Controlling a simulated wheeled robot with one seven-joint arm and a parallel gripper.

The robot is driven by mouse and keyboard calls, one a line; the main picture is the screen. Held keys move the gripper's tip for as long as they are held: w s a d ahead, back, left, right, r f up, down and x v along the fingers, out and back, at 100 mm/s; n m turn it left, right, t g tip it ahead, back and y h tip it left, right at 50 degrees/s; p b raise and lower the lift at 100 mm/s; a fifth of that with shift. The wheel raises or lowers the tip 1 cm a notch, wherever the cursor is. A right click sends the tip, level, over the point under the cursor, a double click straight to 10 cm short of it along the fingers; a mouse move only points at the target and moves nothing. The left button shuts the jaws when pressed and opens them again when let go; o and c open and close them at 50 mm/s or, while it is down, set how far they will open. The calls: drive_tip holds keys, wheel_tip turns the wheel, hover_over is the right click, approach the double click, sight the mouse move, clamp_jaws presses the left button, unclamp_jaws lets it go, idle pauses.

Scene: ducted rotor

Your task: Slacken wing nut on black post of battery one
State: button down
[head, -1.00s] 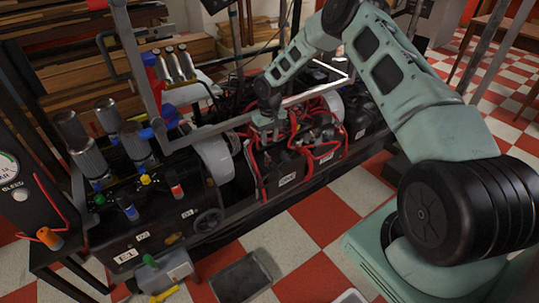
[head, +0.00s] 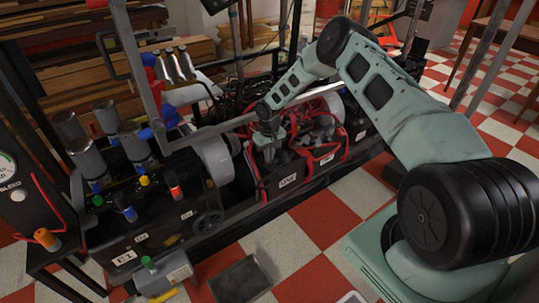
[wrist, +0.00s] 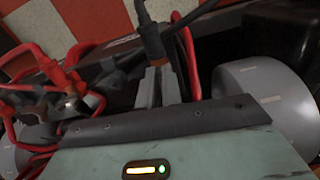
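Battery one (head: 287,182) is a black case with a white label on its front, in the machine's lower frame in the head view. My gripper (head: 268,142) points down over its top, towards its left end. In the wrist view my gripper's grey fingers (wrist: 156,82) sit close together beside a dark, orange-banded cable end (wrist: 150,38). Whether they touch or grip it I cannot tell. The wing nut and the black post cannot be made out; my gripper and the cables cover that area.
Red cables (head: 318,125) loop over the battery tops and also crowd the left of the wrist view (wrist: 65,88). A second labelled battery (head: 327,159) stands to the right. A grey bar (head: 230,122) crosses behind my gripper. A pale round housing (head: 216,160) is at the left.

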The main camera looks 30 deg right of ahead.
sight(270, 163)
drive_tip(key=shift+d+n, duration=0.15)
drive_tip(key=shift+n, duration=0.8)
drive_tip(key=shift+d+n, duration=0.1)
drive_tip(key=shift+n, duration=0.85)
drive_tip(key=c, duration=1.6)
unclamp_jaws()
drive_tip(key=shift+o, duration=0.2)
wheel_tip(270, 163, up, 17)
drive_tip(key=p, duration=0.2)
drive_tip(key=shift+r, duration=0.2)
